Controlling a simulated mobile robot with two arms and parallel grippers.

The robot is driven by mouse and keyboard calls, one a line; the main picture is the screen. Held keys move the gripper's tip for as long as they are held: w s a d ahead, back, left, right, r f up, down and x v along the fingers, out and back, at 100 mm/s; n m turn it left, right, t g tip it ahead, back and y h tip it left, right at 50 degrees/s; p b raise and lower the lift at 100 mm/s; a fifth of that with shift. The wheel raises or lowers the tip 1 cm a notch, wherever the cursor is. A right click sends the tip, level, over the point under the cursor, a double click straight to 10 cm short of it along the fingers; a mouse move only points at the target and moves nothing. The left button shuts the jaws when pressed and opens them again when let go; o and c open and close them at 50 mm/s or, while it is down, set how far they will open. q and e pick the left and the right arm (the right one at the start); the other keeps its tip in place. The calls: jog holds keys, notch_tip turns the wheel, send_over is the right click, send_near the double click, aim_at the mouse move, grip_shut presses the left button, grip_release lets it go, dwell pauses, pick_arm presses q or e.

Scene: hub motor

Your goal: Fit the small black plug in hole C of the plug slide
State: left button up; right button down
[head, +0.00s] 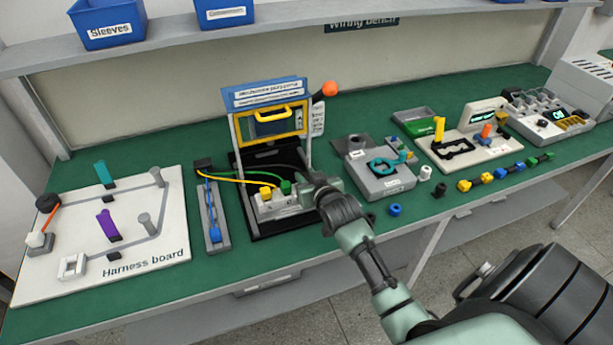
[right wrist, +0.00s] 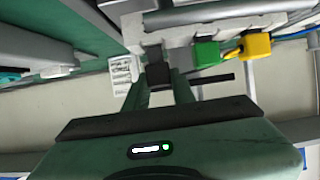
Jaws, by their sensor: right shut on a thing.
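The grey plug slide (head: 280,205) sits on a black base below the raised yellow-framed fixture. A yellow plug (head: 265,191) and a green plug (head: 286,187) stand in it, with wires running left from them. My right gripper (head: 318,187) is at the slide's right end, to the right of the green plug. In the right wrist view, my right gripper (right wrist: 157,84) is shut on the small black plug (right wrist: 157,74), right at the slide's edge (right wrist: 180,32). The plug's far end and hole C are hidden, so I cannot tell whether it is seated. My left gripper is out of view.
The raised frame (head: 270,122) with an orange-knobbed lever (head: 329,89) stands behind the slide. A narrow grey tray (head: 213,218) and the harness board (head: 105,235) lie left. A grey fixture (head: 380,175) and loose blue piece (head: 395,209) are right.

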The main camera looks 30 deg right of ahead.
jog(key=shift+f+b, duration=0.35)
jog(key=shift+f, duration=0.3)
jog(key=c, duration=1.1)
grip_release()
jog(key=shift+s, duration=0.1)
jog(key=v, duration=0.7)
jog(key=shift+s+a+r+b, duration=0.15)
jog(key=shift+s+r+b, duration=0.05)
jog(key=shift+s+b, duration=0.1)
